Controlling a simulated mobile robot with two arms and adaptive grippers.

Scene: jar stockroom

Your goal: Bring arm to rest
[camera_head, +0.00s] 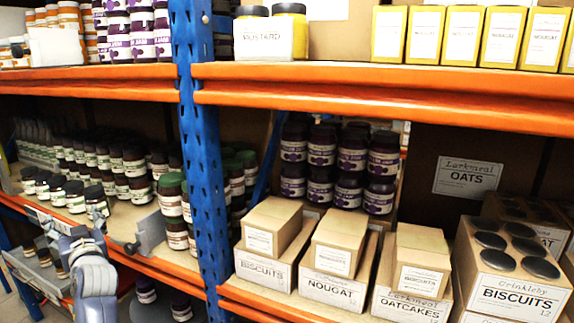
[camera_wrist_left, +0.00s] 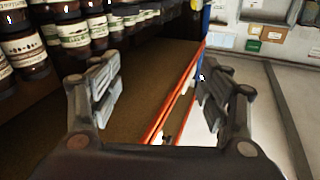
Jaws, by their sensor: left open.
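My left gripper (camera_head: 100,225) is at the front edge of the middle shelf on the left, at the end of my grey arm coming up from below. Its two fingers are spread wide, and the left wrist view shows them (camera_wrist_left: 160,92) apart with nothing held between them. Behind the gap lie bare brown shelf board and the orange front beam (camera_wrist_left: 178,100). Dark jars with green-and-white labels (camera_head: 132,165) stand in rows behind the gripper; they also show at the upper left of the wrist view (camera_wrist_left: 75,36). My right gripper is in neither view.
A blue upright (camera_head: 199,140) stands right of the gripper. Beyond it are cartons marked Biscuits (camera_head: 262,270), Nougat (camera_head: 335,290) and Oatcakes (camera_head: 410,304). A grey tray (camera_head: 35,273) sits below left. Open floor (camera_wrist_left: 255,115) shows right of the beam.

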